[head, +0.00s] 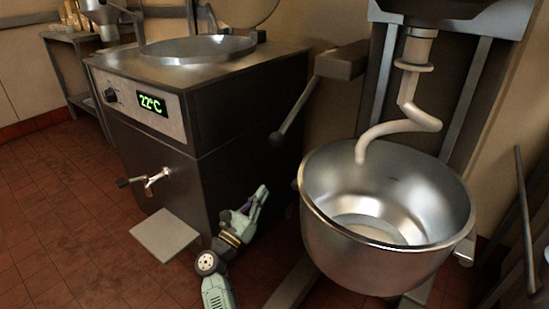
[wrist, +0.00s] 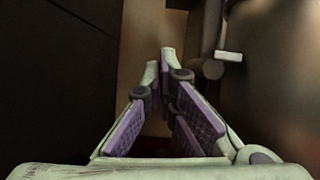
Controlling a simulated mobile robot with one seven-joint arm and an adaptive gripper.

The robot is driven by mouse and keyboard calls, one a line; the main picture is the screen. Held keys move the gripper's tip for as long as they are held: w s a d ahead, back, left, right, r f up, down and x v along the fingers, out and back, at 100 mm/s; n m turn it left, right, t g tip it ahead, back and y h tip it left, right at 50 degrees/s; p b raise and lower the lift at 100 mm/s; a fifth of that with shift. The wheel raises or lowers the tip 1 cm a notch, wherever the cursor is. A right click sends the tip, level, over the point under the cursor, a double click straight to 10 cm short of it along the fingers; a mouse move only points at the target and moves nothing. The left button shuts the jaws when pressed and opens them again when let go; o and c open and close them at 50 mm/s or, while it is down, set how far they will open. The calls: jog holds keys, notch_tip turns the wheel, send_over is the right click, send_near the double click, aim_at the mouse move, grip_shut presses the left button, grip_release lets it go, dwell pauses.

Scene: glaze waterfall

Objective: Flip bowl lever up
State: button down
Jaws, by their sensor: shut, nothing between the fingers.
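A steel mixing bowl (head: 385,265) hangs in the mixer at the right of the head view, under a pale dough hook (head: 405,126). A dark lever (head: 297,110) with a round knob slants down and left from a dark box (head: 342,62) on the mixer's left side. I take this as the bowl lever. My gripper (head: 262,192) is left of the bowl and below the lever's knob, apart from both. Its fingers are shut and empty. In the wrist view the purple-padded fingertips (wrist: 160,62) point forward, and the lever cannot be made out with certainty.
A dark kettle cabinet (head: 240,130) with a 22°C display stands left of my gripper. A tap (head: 155,180) juts from its front above a pale floor plate (head: 164,235). The gap between cabinet and bowl is narrow. Red tiled floor (head: 60,220) is open at left.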

jog(key=w+d+r+p, duration=0.4)
jog(key=w+r, duration=0.3)
jog(key=r, duration=0.1)
jog(key=shift+w+d, duration=0.15)
jog(key=shift+d, duration=0.05)
dwell(0.5)
